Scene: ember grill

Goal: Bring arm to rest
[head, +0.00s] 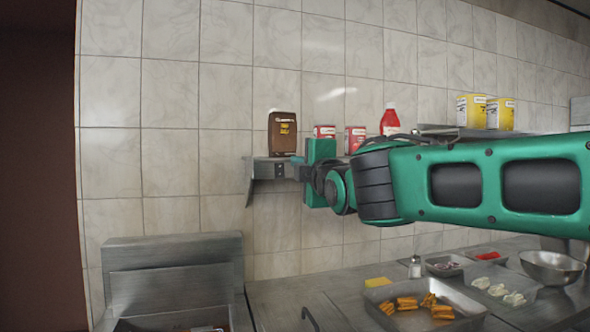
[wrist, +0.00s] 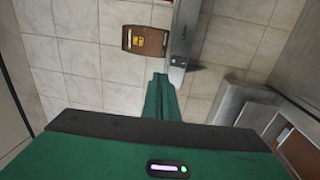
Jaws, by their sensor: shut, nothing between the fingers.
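My green arm (head: 475,178) stretches in from the right across the head view, raised in front of the tiled wall. My gripper (wrist: 160,82) is shut and empty in the wrist view, its green fingers together. The gripper's green body also shows at the left end of the arm in the head view, in front of the wall shelf (head: 268,168). A brown package (head: 282,133) stands on the shelf just left of the gripper, and it also shows in the wrist view (wrist: 145,40). I cannot tell whether the fingers touch the shelf.
Red-and-white boxes (head: 355,138), a red bottle (head: 390,121) and yellow cans (head: 472,111) stand along the shelf, partly behind my arm. Below, the counter holds a food tray (head: 378,311), a shaker (head: 415,267) and a metal bowl (head: 552,267). A steel appliance (head: 172,280) stands lower left.

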